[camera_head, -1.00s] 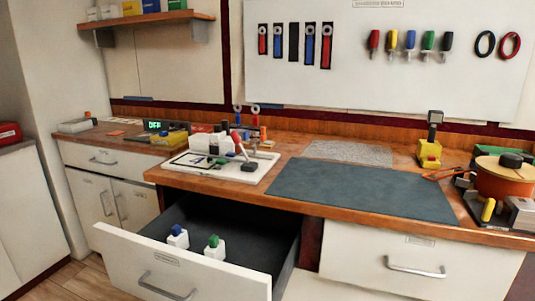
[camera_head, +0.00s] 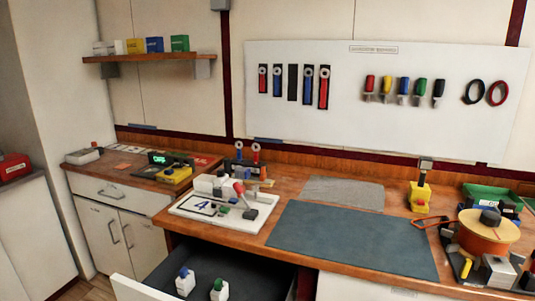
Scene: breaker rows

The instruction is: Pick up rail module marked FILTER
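No label reading FILTER is legible in the camera_head view, so I cannot tell which thing is that rail module. Two small white modules lie in the open drawer (camera_head: 135,289), one with a blue top (camera_head: 185,285) and one with a green top (camera_head: 219,290). A white tray (camera_head: 256,223) on the workbench holds a pale block (camera_head: 208,185), a red-handled part (camera_head: 239,188) and several small dark and green pieces. Neither of my grippers is in view.
A blue-grey mat (camera_head: 350,242) and a smaller grey mat (camera_head: 343,192) lie bare on the workbench (camera_head: 285,183). An orange reel (camera_head: 487,235) and a yellow device (camera_head: 419,198) stand at right. A wall shelf (camera_head: 150,57) carries several small boxes. Tools hang on a white board (camera_head: 340,120).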

